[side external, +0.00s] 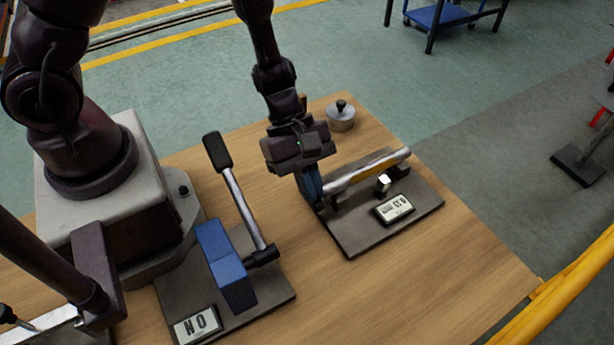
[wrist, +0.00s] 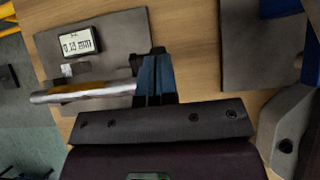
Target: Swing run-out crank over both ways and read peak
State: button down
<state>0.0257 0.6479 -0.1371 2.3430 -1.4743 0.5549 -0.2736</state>
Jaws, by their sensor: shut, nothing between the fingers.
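The run-out fixture sits on a dark plate (side external: 352,240), with a silver shaft (side external: 368,170) lying across it; the shaft also shows in the wrist view (wrist: 85,92). A small readout (side external: 394,208) stands on the plate. In the wrist view the readout (wrist: 80,43) looks like 0.13 mm, though the digits are blurred. My gripper (side external: 318,205) points down at the shaft's near-left end, its blue fingers together and empty. In the wrist view the fingers (wrist: 155,58) cover that end, beside dark parts there. I cannot make out the crank or whether I touch it.
Left of the fixture, another plate (side external: 272,300) holds a blue block (side external: 225,265), a black-gripped lever (side external: 240,205) and a sign (side external: 196,325) with large letters, N and O. A knobbed round weight (side external: 341,117) stands behind my gripper. The wooden table (side external: 440,290) is bare in front.

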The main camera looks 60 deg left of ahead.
jog(key=shift+d+f+y, duration=0.1)
jog(key=shift+d+y, duration=0.4)
jog(key=shift+y, duration=0.3)
jog(key=shift+d+f, duration=0.55)
jog(key=shift+d, duration=0.2)
